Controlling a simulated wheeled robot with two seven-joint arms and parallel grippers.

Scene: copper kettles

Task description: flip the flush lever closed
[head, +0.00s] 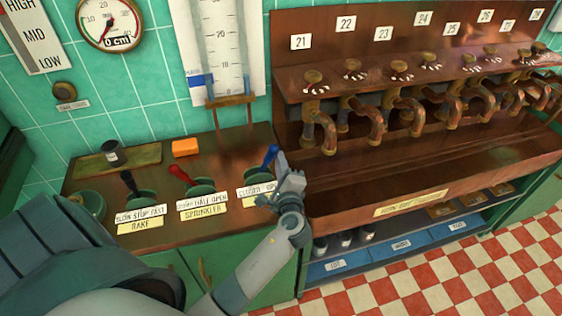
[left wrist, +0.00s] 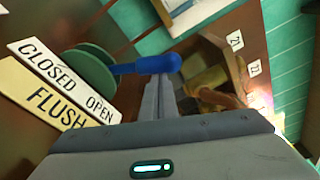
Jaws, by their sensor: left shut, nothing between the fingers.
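The flush lever has a blue handle (head: 269,157) on a round green base, at the right end of the lever row in the head view. It leans right, toward the OPEN end of its CLOSED/OPEN label (left wrist: 62,80). In the left wrist view the blue handle (left wrist: 150,65) sticks out from the green base (left wrist: 88,68), above a yellow FLUSH label (left wrist: 40,95). My left gripper (head: 281,160) is shut and empty, its fingertips just right of the handle; whether they touch it I cannot tell. The gripper hides part of the label. My right gripper is out of view.
A black-handled rake lever (head: 129,182) and a red-handled sprinkler lever (head: 180,175) stand to the left on the brown counter. A rack of copper spouts (head: 410,110) stands to the right.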

